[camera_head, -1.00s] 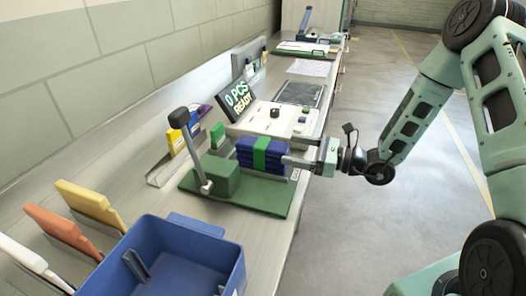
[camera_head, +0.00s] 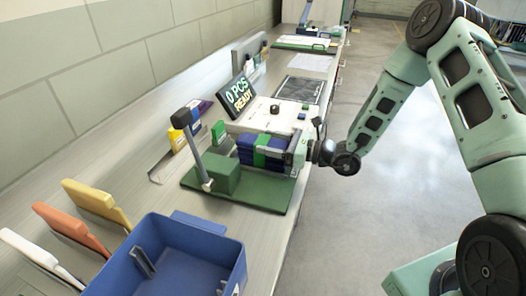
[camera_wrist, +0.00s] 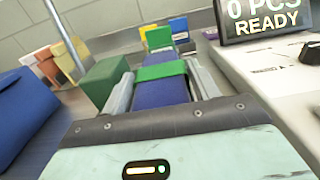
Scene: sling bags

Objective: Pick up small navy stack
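The small navy stack (camera_head: 246,149), wrapped by a green band (camera_head: 262,150), lies on the green base plate (camera_head: 250,190) behind a green block. In the wrist view the stack (camera_wrist: 160,94) lies lengthwise between the fingers of my gripper (camera_wrist: 165,85), with the green band across it. One finger runs along each side of the stack. The fingers look spread, and I see no clear grip on it. In the head view the gripper (camera_head: 268,143) reaches in from the right, and its near finger is hard to make out.
A green block (camera_head: 222,175) and an upright lever (camera_head: 195,150) stand on the plate's left. A blue bin (camera_head: 180,255) is in front. A white machine (camera_head: 282,114) and a display reading "0 PCS READY" (camera_head: 238,97) stand behind. Open floor is to the right.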

